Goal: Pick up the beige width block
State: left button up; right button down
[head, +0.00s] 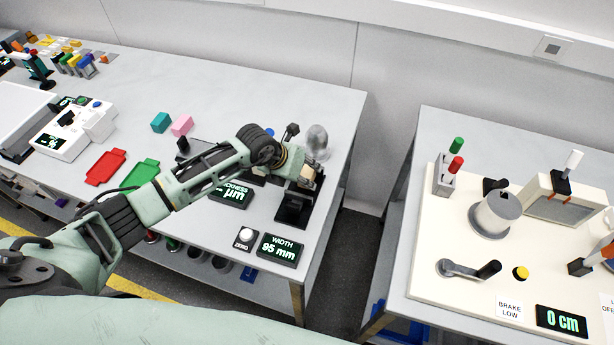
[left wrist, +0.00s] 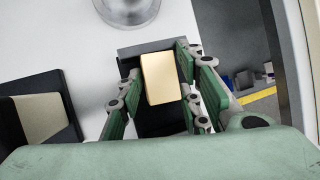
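The beige width block (left wrist: 160,78) sits in the black width gauge (left wrist: 152,50) in the left wrist view. It also shows small and partly covered in the head view (head: 308,172), on the black gauge stand (head: 294,208). My left gripper (left wrist: 158,82) reaches over it with one finger on each side. The fingers look open, with narrow gaps to the block, though contact low down is hidden. The display (head: 281,249) beside the gauge reads WIDTH 95 mm. My right gripper is not in view.
A ZERO button (head: 245,237) and a thickness display (head: 231,194) are close by. Red (head: 106,167) and green (head: 139,174) trays lie left. A gap separates this table from the right bench (head: 420,200).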

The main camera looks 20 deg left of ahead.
pick_arm(q)
grip_shut()
jog(key=shift+r, duration=0.1)
